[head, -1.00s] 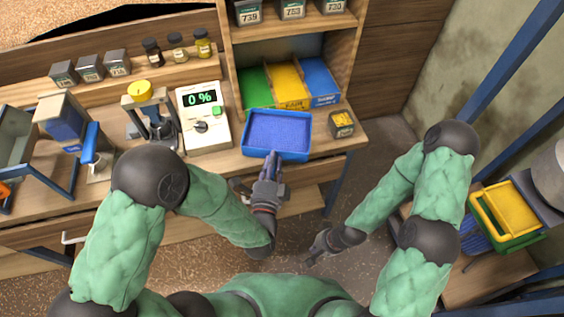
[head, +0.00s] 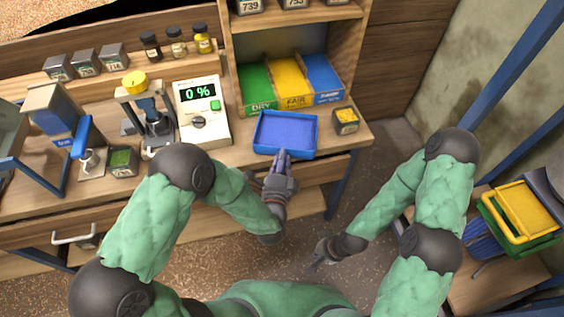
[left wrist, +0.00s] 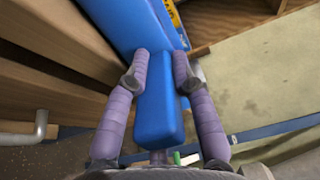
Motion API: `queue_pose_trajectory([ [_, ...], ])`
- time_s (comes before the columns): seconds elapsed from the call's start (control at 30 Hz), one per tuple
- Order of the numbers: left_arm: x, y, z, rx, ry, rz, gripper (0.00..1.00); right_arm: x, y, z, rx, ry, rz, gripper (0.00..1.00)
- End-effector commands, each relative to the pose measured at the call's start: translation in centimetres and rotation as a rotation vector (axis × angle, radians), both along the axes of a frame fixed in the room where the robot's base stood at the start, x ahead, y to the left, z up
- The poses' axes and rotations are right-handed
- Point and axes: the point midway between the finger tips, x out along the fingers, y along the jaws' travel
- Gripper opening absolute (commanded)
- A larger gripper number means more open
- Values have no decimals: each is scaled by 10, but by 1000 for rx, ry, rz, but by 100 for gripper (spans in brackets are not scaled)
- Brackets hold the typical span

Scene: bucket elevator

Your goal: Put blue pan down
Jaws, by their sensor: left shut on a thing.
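The blue pan (head: 286,134) is a shallow rectangular tray at the bench's front edge, in front of the green, yellow and blue bins. It looks level and its inside shows plain blue. I cannot tell whether its base touches the bench top. My left gripper (head: 282,158) is at the pan's front side, shut on its handle. In the left wrist view the two purple fingers (left wrist: 160,75) lie either side of the blue handle (left wrist: 158,110). My right gripper (head: 316,262) hangs low, away from the bench, with its fingers too small to read.
A scale reading 0 % (head: 203,112) stands left of the pan. A small tin with yellow contents (head: 346,120) stands close on its right. The bins (head: 290,82) are behind. A tin with green contents (head: 122,160) is farther left. A yellow crate (head: 518,210) is at far right.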

Motion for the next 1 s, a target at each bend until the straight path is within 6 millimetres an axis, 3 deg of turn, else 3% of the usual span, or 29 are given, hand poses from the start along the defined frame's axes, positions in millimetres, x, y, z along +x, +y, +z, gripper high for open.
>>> queue_pose_trajectory([
  [0.23, 2, 0, 1, -3, -10, 1, 0, 0, 0, -1, 0, 0, 0, 0],
  [0.27, 0, 0, -3, 0, -1, -1, 31, 0, 0, -1, 0, 0, 0, 0],
  [0.33, 0, 0, -2, 0, -1, -1, 49, 0, 0, -1, 0, 0, 0, 0],
  [0.73, -3, 0, -2, 0, -1, -1, 49, 0, 0, 0, 0, 0, 0, 0],
  [0.87, -18, 0, -2, 0, 0, -2, 49, 0, 0, 4, 0, 0, 0, 0],
  [1.0, -44, 2, -1, 1, 1, -4, 49, 0, 0, 11, 0, 0, 0, 0],
])
